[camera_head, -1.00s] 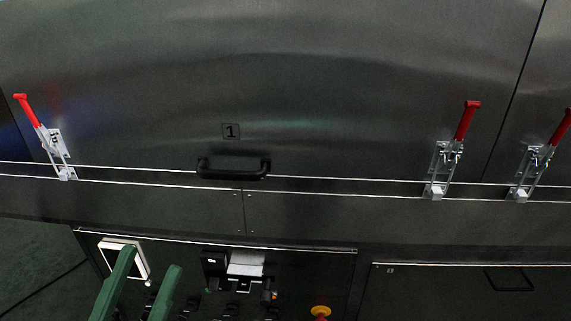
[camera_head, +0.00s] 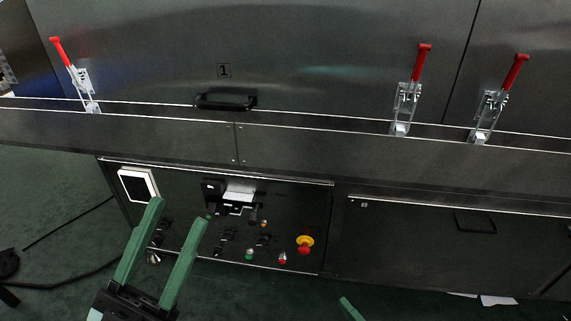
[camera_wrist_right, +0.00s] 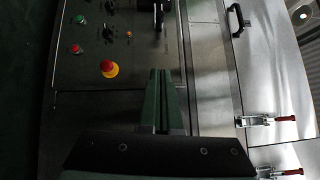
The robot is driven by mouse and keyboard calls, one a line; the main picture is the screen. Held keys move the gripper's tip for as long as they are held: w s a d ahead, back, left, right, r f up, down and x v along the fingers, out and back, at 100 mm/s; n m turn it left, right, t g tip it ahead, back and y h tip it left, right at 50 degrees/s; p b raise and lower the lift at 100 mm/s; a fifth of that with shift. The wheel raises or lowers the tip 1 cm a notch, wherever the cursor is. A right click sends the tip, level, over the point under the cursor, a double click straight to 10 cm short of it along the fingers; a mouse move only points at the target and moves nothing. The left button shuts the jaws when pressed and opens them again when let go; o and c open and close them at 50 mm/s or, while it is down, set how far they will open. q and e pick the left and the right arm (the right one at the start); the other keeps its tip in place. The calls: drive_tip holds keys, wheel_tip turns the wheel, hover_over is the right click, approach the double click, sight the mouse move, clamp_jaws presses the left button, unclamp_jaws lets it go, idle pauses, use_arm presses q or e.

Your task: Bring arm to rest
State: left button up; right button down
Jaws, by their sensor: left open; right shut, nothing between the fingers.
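My left gripper (camera_head: 182,226) shows at the lower left of the head view. Its two green fingers are apart, with nothing between them, in front of the control panel. My right gripper (camera_head: 350,309) shows only as a green tip at the bottom edge of the head view. In the right wrist view its green fingers (camera_wrist_right: 162,90) lie together with nothing held. The dryer's control panel (camera_head: 290,205) is below the door, with a red and yellow emergency stop (camera_head: 305,243), which also shows in the right wrist view (camera_wrist_right: 109,69).
The dryer door (camera_head: 320,60) has a black handle (camera_head: 225,101) and number 1. Red-handled toggle clamps stand at left (camera_head: 75,75), middle (camera_head: 407,90) and right (camera_head: 498,98). A lower panel (camera_head: 430,245) is at right. The green floor (camera_head: 50,220) shows at left, with a black cable.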

drive_tip(key=s+a+r+n+t+y+p, duration=0.1)
drive_tip(key=s+r+n+t+y, duration=0.2)
drive_tip(key=r+n, duration=1.3)
drive_tip(key=s+a+r+n+t+y+p, duration=0.1)
drive_tip(key=s+r+n+t, duration=0.4)
drive_tip(key=r, duration=2)
use_arm(q)
drive_tip(key=w+a+f+n+g+y+p, duration=0.4)
drive_tip(key=w+n+y+p, duration=0.5)
drive_tip(key=p, duration=0.7)
use_arm(e)
drive_tip(key=w+d+f+m+g+h, duration=0.2)
drive_tip(key=w+f+m+g+h, duration=0.3)
drive_tip(key=h, duration=0.4)
use_arm(q)
drive_tip(key=s+a+f+g+y+p, duration=0.1)
drive_tip(key=s+f+g+y+p, duration=0.3)
drive_tip(key=s+f+g+p, duration=0.4)
wheel_tip(320, 180, down, 2)
drive_tip(key=s+p, duration=0.3)
drive_tip(key=p, duration=0.4)
drive_tip(key=shift+n+g, duration=0.4)
use_arm(e)
drive_tip(key=s+d+f+m+g+h, duration=0.2)
drive_tip(key=s+f+g+h, duration=0.1)
drive_tip(key=s+f+g, duration=0.6)
drive_tip(key=shift+d+f+g, duration=0.3)
drive_tip(key=shift+f, duration=0.45)
